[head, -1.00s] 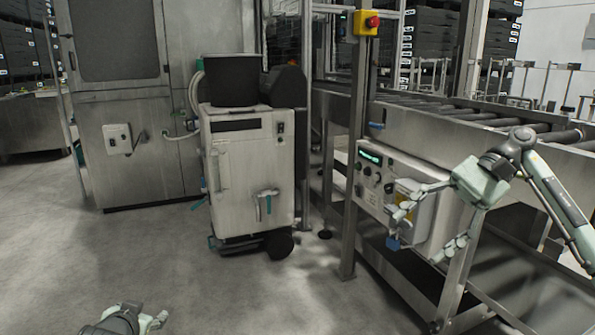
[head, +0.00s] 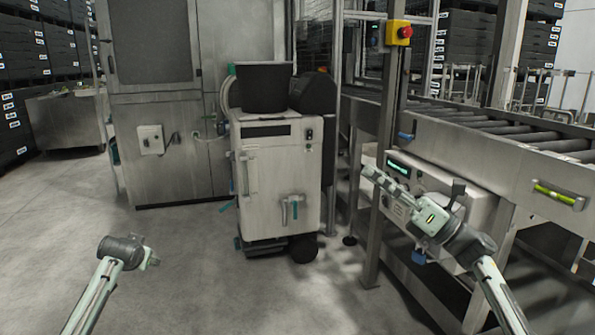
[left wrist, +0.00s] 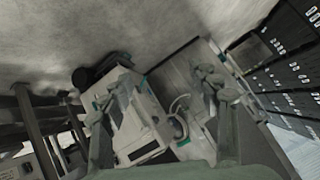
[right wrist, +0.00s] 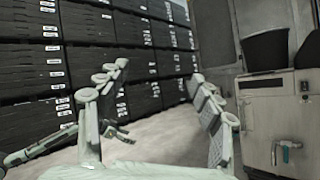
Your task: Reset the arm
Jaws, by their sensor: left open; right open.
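My right gripper (head: 388,182) is raised in front of the control panel (head: 405,167) on the conveyor frame, its fingers pointing up and left. In the right wrist view its two fingers (right wrist: 160,92) stand wide apart with nothing between them. My left gripper (head: 148,258) is at the lower left over bare floor, small and mostly hidden behind its own wrist. In the left wrist view its fingers (left wrist: 160,88) are spread and empty. I cannot tell from the head view whether the right gripper touches the panel.
A pale wheeled cabinet (head: 262,185) with a dark bin (head: 264,88) on top stands in the middle. A steel machine (head: 165,90) is behind it. A roller conveyor (head: 500,155) runs along the right, with an emergency stop (head: 404,31) on its post. The floor at left is clear.

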